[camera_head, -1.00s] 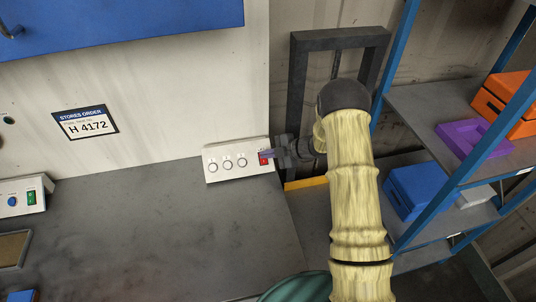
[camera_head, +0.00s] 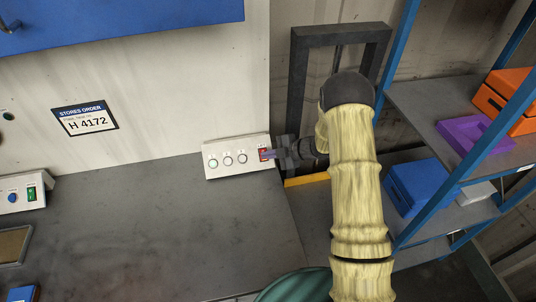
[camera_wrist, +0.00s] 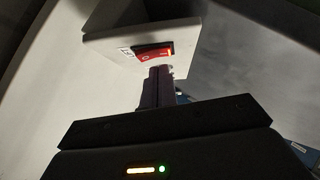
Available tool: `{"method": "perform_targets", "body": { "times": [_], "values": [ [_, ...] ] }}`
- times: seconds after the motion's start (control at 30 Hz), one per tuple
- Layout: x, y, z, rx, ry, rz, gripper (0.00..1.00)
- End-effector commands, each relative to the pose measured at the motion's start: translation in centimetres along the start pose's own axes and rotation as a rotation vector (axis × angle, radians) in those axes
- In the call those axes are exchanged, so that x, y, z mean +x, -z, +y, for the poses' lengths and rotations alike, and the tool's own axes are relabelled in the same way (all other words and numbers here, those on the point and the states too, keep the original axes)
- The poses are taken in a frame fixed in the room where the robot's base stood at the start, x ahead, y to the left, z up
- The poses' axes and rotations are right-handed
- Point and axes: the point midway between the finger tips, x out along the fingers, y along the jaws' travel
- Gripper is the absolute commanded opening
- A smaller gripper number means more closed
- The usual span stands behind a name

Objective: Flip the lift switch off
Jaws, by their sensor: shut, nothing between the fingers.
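The lift switch, a red rocker (camera_head: 264,153), sits at the right end of a white control box (camera_head: 237,158) on the back of the grey worktop. In the wrist view the red switch (camera_wrist: 150,53) shows on the box's face (camera_wrist: 105,42), with a bright orange spot at its right end. My gripper (camera_head: 273,154) is shut and empty, its fingertips at the switch from the right. In the wrist view the closed purplish fingertips (camera_wrist: 161,72) are just below the switch; whether they touch it I cannot tell.
The box also carries three round buttons (camera_head: 228,160). Another control box (camera_head: 22,194) with a blue knob and green switch stands at the left. A blue-framed shelf (camera_head: 430,110) with orange, purple and blue bins is right of my arm. The middle worktop (camera_head: 150,230) is clear.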

Motion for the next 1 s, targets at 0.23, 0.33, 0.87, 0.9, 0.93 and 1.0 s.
{"method": "perform_targets", "body": {
  "times": [0.23, 0.33, 0.87, 0.9, 0.93, 1.0],
  "values": [
    [-2.6, 2.2, 0.4, -0.007, 0.005, 0.005, 0.00],
    [-4.4, 2.3, 0.3, -0.010, 0.005, 0.007, 0.00],
    [-11.8, 2.0, 0.4, -0.002, 0.003, 0.003, 0.00],
    [-11.8, 2.0, 0.4, -0.002, 0.003, 0.003, 0.00],
    [-11.8, 2.0, 0.4, -0.002, 0.003, 0.003, 0.00],
    [-11.7, 2.0, 0.4, -0.002, 0.003, 0.004, 0.00]
  ]
}}
